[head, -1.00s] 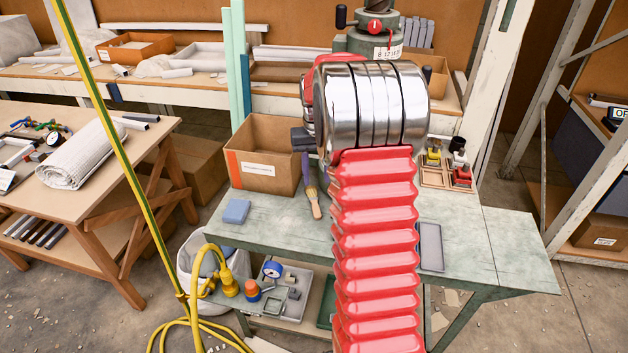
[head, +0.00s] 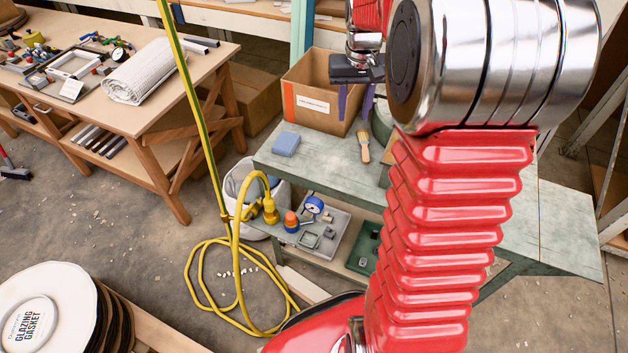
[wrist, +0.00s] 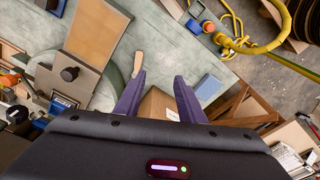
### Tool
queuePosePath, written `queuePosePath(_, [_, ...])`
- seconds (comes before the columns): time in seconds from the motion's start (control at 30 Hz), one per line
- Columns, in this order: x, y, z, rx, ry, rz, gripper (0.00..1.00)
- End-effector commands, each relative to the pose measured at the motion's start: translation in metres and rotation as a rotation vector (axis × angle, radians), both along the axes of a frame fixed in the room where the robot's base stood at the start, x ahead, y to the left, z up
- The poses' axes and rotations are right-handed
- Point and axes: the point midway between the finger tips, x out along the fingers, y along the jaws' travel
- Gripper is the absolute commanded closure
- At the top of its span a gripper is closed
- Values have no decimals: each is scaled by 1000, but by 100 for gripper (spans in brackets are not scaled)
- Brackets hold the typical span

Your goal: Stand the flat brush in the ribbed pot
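The flat brush (head: 363,147) lies on the green bench top to the right of the cardboard box, its pale wooden handle toward the front edge. In the wrist view its handle (wrist: 138,63) shows beyond the left finger; the rest is hidden or unclear. My gripper (head: 355,102) is above the bench, in front of the box, with its two purple fingers apart. In the wrist view my gripper (wrist: 158,92) is open, with nothing held between the fingers. I cannot make out the ribbed pot; my arm hides part of the bench.
The cardboard box (head: 305,106) and a blue block (head: 286,144) stand on the bench (head: 325,165). My arm covers its right part. A yellow cable (head: 232,245) hangs and coils on the floor at left. A lower shelf holds a grey tray (head: 330,235) of small parts.

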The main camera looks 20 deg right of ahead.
Motion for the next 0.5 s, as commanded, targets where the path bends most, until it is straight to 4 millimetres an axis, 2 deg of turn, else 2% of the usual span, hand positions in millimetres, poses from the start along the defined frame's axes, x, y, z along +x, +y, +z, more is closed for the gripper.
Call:
queuePosePath(0.03, [-6, 12, 10, -6, -16, 15, 64])
queuePosePath(0.2, [-27, 47, 33, -22, -62, 61, 64])
queuePosePath(0.5, [-72, 103, 62, -45, -144, 139, 64])
